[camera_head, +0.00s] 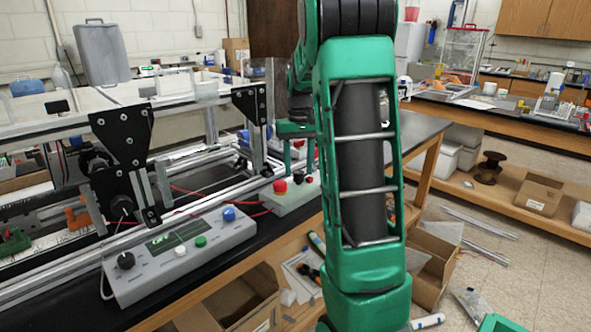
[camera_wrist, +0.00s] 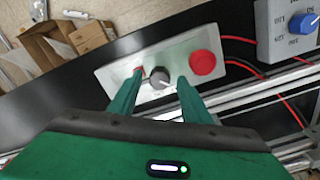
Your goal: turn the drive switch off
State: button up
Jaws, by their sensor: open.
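A white switch box (camera_wrist: 115,78) lies on the black bench top in the wrist view, and it also shows in the head view (camera_head: 285,205). A small red part (camera_wrist: 139,71) is partly hidden by my left finger. My gripper (camera_wrist: 160,82) is open, with one finger on each side of the knob; I cannot tell if they touch it. In the head view my gripper (camera_head: 297,168) reaches down over the box. The box's labels are unreadable.
Metal extrusion rails (camera_head: 75,265) run behind the boxes. Red cables (camera_wrist: 240,66) lie beside the switch box. Open cardboard boxes (camera_head: 435,265) stand below.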

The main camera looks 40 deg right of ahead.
aim_at(298, 172)
notch_tip(298, 172, up, 10)
dwell(0.5)
jog(key=shift+r, duration=0.1)
jog(key=s+a+f, duration=0.4)
jog(key=s+a, duration=0.2)
jog(key=s, duration=0.3)
jog(key=s+a+f, duration=0.5)
jog(key=s+a, duration=0.1)
jog(key=s, duration=0.3)
jog(key=s+a+f, duration=0.4)
jog(key=s+a, duration=0.2)
jog(key=s, duration=0.3)
jog(key=shift+s+a+f+m, duration=0.15)
jog(key=shift+s+f+m, duration=0.15)
jog(key=shift+f, duration=0.1)
